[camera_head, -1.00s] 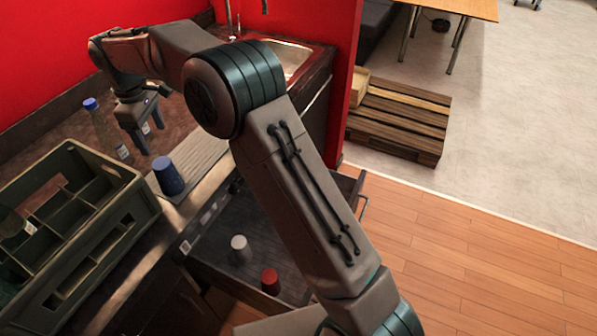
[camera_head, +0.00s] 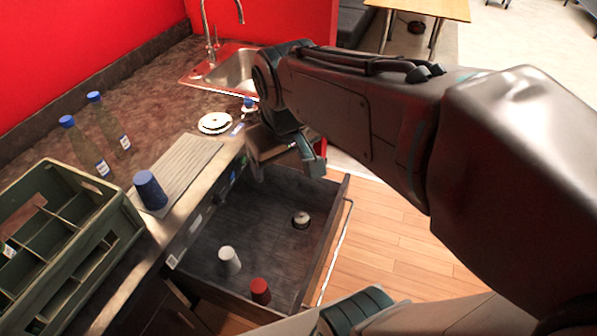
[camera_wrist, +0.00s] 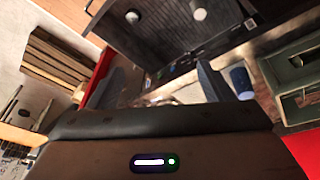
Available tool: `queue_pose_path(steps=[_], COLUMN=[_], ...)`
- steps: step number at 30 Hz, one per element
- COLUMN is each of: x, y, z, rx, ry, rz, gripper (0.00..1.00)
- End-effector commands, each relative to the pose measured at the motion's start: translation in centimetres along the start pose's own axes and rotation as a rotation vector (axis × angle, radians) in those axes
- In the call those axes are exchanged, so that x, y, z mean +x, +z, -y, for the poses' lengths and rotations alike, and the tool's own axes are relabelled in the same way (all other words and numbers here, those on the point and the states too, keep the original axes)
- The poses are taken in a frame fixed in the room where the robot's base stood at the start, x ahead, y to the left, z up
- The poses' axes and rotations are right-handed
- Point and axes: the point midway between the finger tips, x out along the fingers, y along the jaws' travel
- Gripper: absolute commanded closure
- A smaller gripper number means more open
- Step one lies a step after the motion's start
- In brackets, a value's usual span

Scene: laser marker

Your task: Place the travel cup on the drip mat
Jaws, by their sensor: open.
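A dark blue tapered cup (camera_head: 150,190) stands upright at the near end of the grey ridged drip mat (camera_head: 188,160) on the counter; I take it for the travel cup. The blue cup also shows in the wrist view (camera_wrist: 240,82), right of my fingers. My gripper (camera_head: 308,152) is open, over the far end of the pulled-out drawer, well right of the cup and mat. In the wrist view its two fingers (camera_wrist: 158,88) are spread with nothing held between them.
The open drawer (camera_head: 215,215) holds a white cup (camera_head: 229,260), a red cup (camera_head: 260,290) and a small round item (camera_head: 301,220). A green crate (camera_head: 118,232) stands left of the blue cup. Two blue-capped bottles (camera_head: 85,147) stand behind. White dishes (camera_head: 215,123) lie near the sink (camera_head: 232,72).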

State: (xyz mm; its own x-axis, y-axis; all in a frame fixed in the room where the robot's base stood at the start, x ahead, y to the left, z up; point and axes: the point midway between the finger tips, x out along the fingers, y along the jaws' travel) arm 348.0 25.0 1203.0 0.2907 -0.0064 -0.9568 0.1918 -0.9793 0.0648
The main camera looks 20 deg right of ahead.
Motion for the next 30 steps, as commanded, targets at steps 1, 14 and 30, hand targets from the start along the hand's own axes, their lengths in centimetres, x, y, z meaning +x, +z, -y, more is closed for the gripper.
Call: queue_pose_path(steps=[1,14,30], x=[0.1,1.2,2.2], y=[1.8,7.0,7.2], z=[-0.4,-1.2,-1.1], rx=[0.048,0.202,0.198], ry=[0.003,0.003,0.001], rz=[-0.013,-0.051,-0.041], gripper=[0.26,0.26,0.64])
